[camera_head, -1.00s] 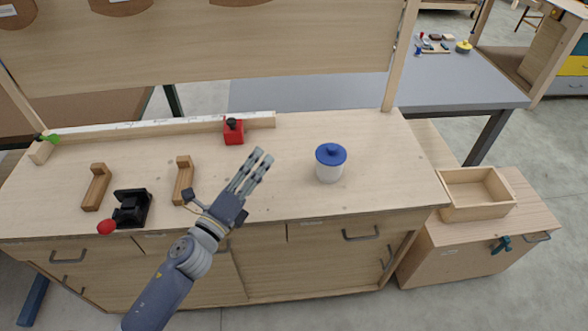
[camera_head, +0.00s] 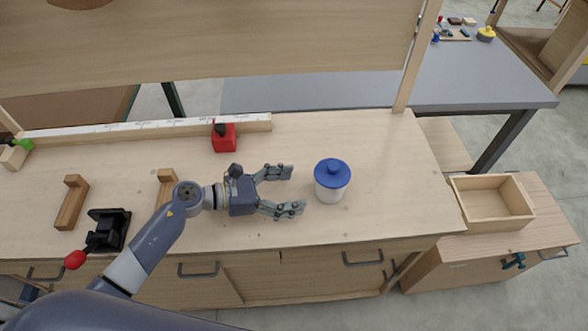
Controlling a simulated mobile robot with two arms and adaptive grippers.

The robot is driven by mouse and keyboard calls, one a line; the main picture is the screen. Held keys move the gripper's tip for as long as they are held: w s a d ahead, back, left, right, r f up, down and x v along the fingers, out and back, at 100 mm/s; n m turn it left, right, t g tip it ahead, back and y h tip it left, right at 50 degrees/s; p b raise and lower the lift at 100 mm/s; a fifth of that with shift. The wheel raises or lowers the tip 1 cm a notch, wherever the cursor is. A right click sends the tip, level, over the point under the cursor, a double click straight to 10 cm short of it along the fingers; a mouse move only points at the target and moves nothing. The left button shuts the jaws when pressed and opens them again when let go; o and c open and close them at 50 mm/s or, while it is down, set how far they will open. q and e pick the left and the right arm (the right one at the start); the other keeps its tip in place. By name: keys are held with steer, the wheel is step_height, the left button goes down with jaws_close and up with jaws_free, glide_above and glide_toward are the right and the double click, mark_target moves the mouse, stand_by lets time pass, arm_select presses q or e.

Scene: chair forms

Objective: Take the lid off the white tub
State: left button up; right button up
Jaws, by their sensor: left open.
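The white tub (camera_head: 328,194) stands upright on the wooden workbench, right of the middle. Its blue lid (camera_head: 332,172), with a round knob on top, sits on it. My left gripper (camera_head: 292,190) is open and empty, to the left of the tub. Its two fingers point right towards the tub, with a small gap between the fingertips and the tub in the picture. My right gripper is not in view.
A red block with a black knob (camera_head: 224,139) stands near the bench's back rail. Wooden brackets (camera_head: 71,203) and a black clamp with a red knob (camera_head: 108,230) are at the left. An empty wooden box (camera_head: 491,206) stands on a cabinet at the right.

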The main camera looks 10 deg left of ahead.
mark_target(320, 188)
arm_select(q)
steer(key=shift+w, duration=0.2)
steer(key=d, duration=0.3)
steer(key=shift+w+d+f, duration=0.3)
steer(key=shift+w+f, duration=0.05)
steer(key=shift+w, duration=0.05)
steer(key=x, duration=0.4)
steer(key=shift+w+d+f, duration=0.15)
steer(key=shift+w+d, duration=0.05)
steer(key=shift+d, duration=0.05)
steer(key=shift+w+d+f, duration=0.1)
steer(key=shift+w+d, duration=0.1)
steer(key=shift+d, duration=0.05)
steer(key=shift+w+d+f, duration=0.1)
steer(key=shift+d, duration=0.2)
steer(key=c, duration=0.8)
steer(key=o, duration=0.8)
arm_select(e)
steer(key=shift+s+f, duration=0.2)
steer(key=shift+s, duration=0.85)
